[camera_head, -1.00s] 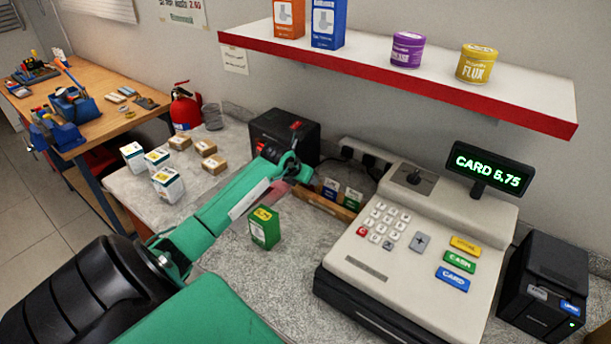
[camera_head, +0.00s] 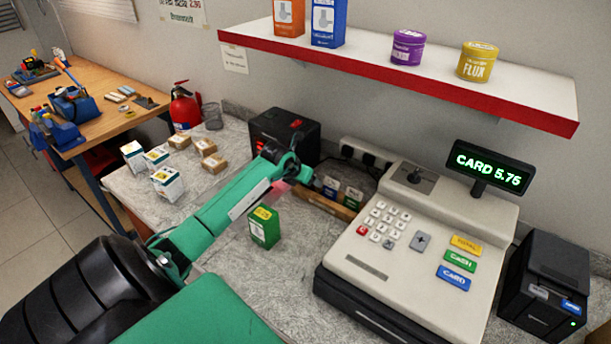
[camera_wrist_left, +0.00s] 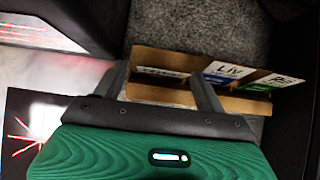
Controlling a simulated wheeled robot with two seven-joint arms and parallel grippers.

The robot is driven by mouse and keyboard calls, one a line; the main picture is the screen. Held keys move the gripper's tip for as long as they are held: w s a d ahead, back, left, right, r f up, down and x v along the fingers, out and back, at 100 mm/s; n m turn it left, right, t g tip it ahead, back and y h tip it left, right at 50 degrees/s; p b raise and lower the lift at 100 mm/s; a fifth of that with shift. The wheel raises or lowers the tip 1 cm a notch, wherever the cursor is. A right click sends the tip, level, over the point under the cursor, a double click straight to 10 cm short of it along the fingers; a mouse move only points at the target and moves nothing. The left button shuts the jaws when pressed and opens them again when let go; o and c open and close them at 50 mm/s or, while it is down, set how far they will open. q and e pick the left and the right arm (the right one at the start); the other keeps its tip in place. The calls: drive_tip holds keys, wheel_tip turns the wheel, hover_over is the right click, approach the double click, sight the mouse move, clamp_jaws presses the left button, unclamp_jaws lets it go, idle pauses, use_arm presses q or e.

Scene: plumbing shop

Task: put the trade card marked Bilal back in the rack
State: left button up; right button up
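The wooden card rack (camera_head: 322,203) stands on the counter left of the till, and also shows in the left wrist view (camera_wrist_left: 160,95). A blue card marked Liv (camera_wrist_left: 222,72) and a green card (camera_wrist_left: 276,82) with a partly legible name starting with B stand in it. A third card (camera_wrist_left: 162,72) shows as a pale strip at the rack between my fingers; its name is not readable. My left gripper (camera_wrist_left: 160,72) is over the rack's left end, its fingers apart on either side of that card, with no visible contact. My right gripper is not in view.
The till (camera_head: 400,240) stands close on the rack's right. A black box (camera_head: 285,135) is behind my left wrist, and reddish light falls nearby. A green carton (camera_head: 264,228) stands in front of the rack. Small boxes (camera_head: 166,183) stand left; a shelf (camera_head: 450,90) overhangs.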

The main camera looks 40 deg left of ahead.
use_arm(q)
drive_tip(key=shift+s+r+b, duration=0.3)
drive_tip(key=shift+s+r, duration=0.1)
drive_tip(key=shift+r, duration=0.05)
drive_tip(key=b+v, duration=0.3)
drive_tip(key=v, duration=0.9)
drive_tip(key=shift+d+r+b, duration=0.15)
drive_tip(key=shift+r+b, duration=0.15)
drive_tip(key=shift+b, duration=0.1)
drive_tip(key=shift+s+r, duration=0.1)
